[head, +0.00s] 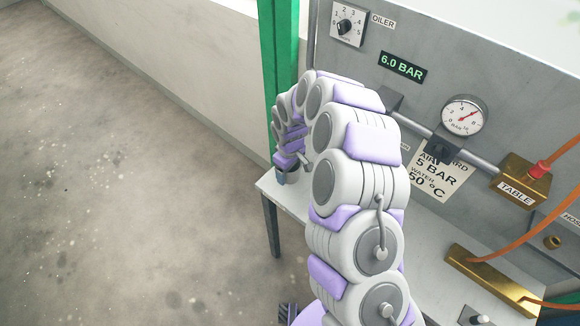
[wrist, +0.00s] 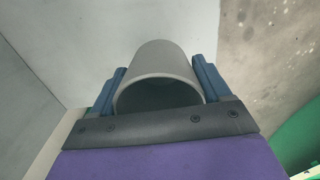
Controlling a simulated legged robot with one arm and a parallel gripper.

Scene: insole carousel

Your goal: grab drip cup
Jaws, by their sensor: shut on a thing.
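The drip cup (wrist: 165,60) is a plain grey cylinder with its open mouth facing the wrist camera. It sits between the two blue fingers of my gripper (wrist: 160,78), one finger against each side, and the gripper is shut on it. The inside of the cup looks dark and empty in the part I can see. In the head view, my gripper (head: 285,175) is at the far end of my curled arm, by the far left corner of the bench. The cup cannot be made out clearly there, as the arm covers much of that area.
The pale bench (head: 282,197) runs along a grey panel with a pressure gauge (head: 463,115), an oiler dial (head: 345,26) and a brass table block (head: 521,183). A green post (head: 279,70) stands close behind my gripper. Orange hoses (head: 510,245) hang at the right. Open floor lies left.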

